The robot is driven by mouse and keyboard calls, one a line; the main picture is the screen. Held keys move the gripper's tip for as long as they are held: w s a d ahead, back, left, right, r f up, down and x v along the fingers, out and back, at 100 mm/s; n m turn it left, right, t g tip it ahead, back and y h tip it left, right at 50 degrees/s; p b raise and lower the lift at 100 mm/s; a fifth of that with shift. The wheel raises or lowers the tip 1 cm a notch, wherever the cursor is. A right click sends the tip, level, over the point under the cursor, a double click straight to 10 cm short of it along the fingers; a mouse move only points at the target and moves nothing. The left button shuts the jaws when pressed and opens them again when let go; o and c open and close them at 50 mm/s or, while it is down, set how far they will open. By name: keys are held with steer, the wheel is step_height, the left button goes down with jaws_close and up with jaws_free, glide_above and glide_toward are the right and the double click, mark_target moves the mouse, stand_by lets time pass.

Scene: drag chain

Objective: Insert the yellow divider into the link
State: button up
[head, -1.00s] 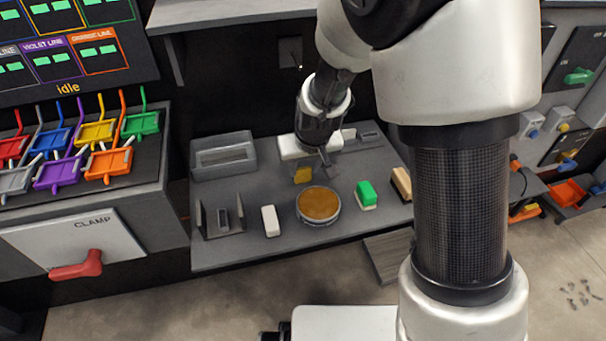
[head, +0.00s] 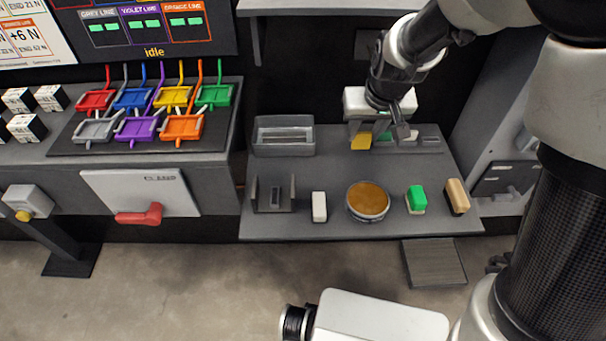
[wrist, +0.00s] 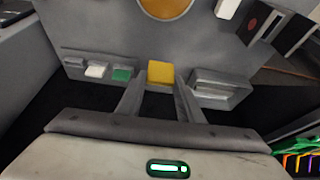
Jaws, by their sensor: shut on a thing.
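My gripper (wrist: 161,76) is shut on the yellow divider (wrist: 161,72), a small flat square plate held between the two fingertips. In the head view the yellow divider (head: 361,142) hangs below my gripper (head: 364,132), over the back of the grey table. The likely link is a dark grey piece with two upright side walls (head: 291,190) at the table's front left. It also shows partly in the wrist view (wrist: 287,30) at the top right. My gripper is well apart from it. Whether the divider touches anything below cannot be told.
A grey bin (head: 284,149) stands back left. Along the front of the table (head: 335,172) are a white block (head: 319,206), a round amber-topped dish (head: 367,201), a green-topped block (head: 416,199) and a tan block (head: 457,196). Green (wrist: 122,74) and white (wrist: 96,71) pieces sit beside my gripper.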

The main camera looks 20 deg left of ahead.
steer(key=s+a+f+n+g+y+p, duration=0.1)
steer(key=s+a+n+g+y, duration=0.15)
steer(key=s+a+n, duration=0.5)
steer(key=n+g, duration=0.3)
steer(key=n, duration=0.7)
glide_above(278, 195)
step_height(278, 195, down, 3)
steer(key=shift+s+a+f+y, duration=0.1)
steer(key=shift+f+y, duration=0.05)
steer(key=shift+y, duration=0.1)
steer(key=shift+f+b, duration=0.35)
steer(key=shift+f, duration=2.05)
steer(key=o, duration=1.1)
steer(key=p+v, duration=0.2)
steer(key=v, duration=1)
steer(key=shift+r, duration=0.15)
